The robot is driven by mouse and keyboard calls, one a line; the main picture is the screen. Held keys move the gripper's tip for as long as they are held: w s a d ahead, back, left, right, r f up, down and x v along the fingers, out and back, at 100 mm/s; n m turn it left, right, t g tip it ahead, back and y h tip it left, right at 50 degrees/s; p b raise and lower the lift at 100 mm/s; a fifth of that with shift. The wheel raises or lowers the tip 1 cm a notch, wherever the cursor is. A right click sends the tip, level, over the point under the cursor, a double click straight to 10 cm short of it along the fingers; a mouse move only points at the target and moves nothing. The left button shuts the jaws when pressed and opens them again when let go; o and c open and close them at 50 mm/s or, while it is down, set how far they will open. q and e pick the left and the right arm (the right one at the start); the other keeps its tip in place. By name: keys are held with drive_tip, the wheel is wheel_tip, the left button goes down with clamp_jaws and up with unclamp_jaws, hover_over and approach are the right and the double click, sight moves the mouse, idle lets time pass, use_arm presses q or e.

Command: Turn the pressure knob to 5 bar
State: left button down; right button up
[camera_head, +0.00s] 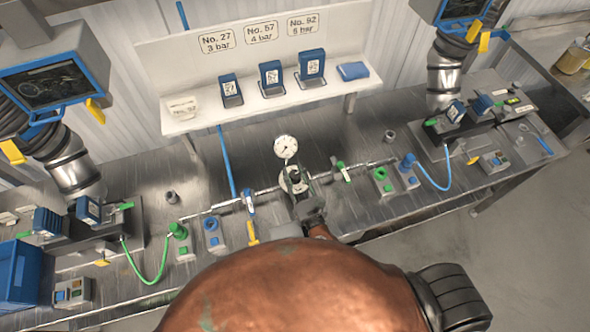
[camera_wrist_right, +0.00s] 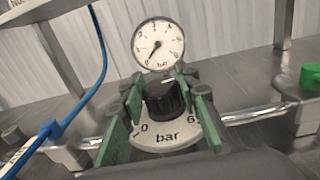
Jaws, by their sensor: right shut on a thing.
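A pale mark on the knob's top points up and to the right in the right wrist view. Behind it stands the round pressure gauge (camera_wrist_right: 158,44), also seen in the head view (camera_head: 286,147); its needle points to the lower left, near the low end. My right gripper (camera_wrist_right: 164,92) has its green fingers on both sides of the knob, shut on it. In the head view my right gripper (camera_head: 300,188) partly hides the knob. My left gripper is out of view.
A white shelf (camera_head: 270,103) behind the bench holds blue cards under signs reading "No. 27 3 bar", "No. 57 4 bar" and "No. 92 5 bar". A pipe with a blue valve (camera_head: 249,202) and a green valve (camera_head: 343,170) runs either side of the knob.

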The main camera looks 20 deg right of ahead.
drive_tip(key=shift+m+h+p, duration=0.45)
drive_tip(key=shift+m+h, duration=0.75)
drive_tip(key=shift+h, duration=0.7)
drive_tip(key=o, duration=1.2)
drive_tip(key=shift+s, duration=0.1)
drive_tip(key=s, duration=0.4)
drive_tip(key=s+a, duration=0.1)
drive_tip(key=s, duration=0.2)
drive_tip(key=s+a, duration=0.1)
drive_tip(key=s, duration=0.3)
drive_tip(key=shift+s, duration=0.3)
